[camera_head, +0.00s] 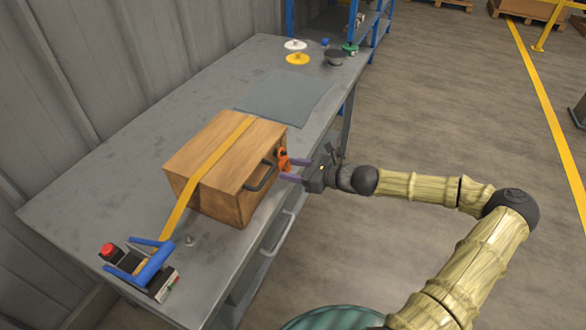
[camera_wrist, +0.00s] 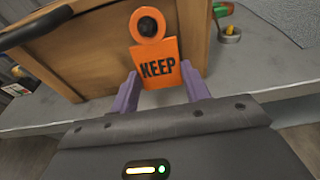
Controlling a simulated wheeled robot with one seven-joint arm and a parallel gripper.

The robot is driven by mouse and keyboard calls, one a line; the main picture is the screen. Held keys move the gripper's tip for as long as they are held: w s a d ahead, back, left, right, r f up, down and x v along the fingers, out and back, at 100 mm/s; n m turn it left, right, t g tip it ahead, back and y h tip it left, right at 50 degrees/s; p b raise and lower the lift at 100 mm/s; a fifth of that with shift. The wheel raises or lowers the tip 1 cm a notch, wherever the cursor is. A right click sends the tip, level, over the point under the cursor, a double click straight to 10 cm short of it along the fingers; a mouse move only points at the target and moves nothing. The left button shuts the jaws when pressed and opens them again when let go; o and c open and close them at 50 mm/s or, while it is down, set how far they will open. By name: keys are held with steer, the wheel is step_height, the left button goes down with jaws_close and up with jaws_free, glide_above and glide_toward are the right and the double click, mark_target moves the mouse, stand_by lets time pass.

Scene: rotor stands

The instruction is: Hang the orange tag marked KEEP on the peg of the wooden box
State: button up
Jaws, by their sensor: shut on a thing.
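The wooden box (camera_head: 235,165) stands on the grey workbench with a yellow strap over its top. The orange tag (camera_head: 283,160) is upright against the box's right-hand face; in the wrist view the tag (camera_wrist: 159,66) reads KEEP. The dark round end of the peg (camera_wrist: 148,23) shows inside the tag's ring, so the ring appears to be around it. How deep the ring sits on the peg cannot be told. My gripper (camera_head: 287,168) is shut on the tag, its purple fingers at the tag's lower side edges in the wrist view (camera_wrist: 160,84).
A dark handle (camera_head: 262,177) sticks out of the same face, beside the tag. A blue-handled tool (camera_head: 152,264) lies at the bench's near end. A grey mat (camera_head: 285,97) and several discs, one yellow (camera_head: 297,59), lie beyond the box.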

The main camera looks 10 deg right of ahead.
steer(key=shift+f, duration=0.15)
steer(key=o, duration=0.8)
steer(key=shift+o, duration=0.2)
steer(key=shift+d, duration=0.1)
steer(key=shift+p+v, duration=0.85)
steer(key=shift+p, duration=0.05)
steer(key=p+v, duration=0.5)
steer(key=v, duration=0.2)
stand_by(0.5)
steer(key=shift+s, duration=0.1)
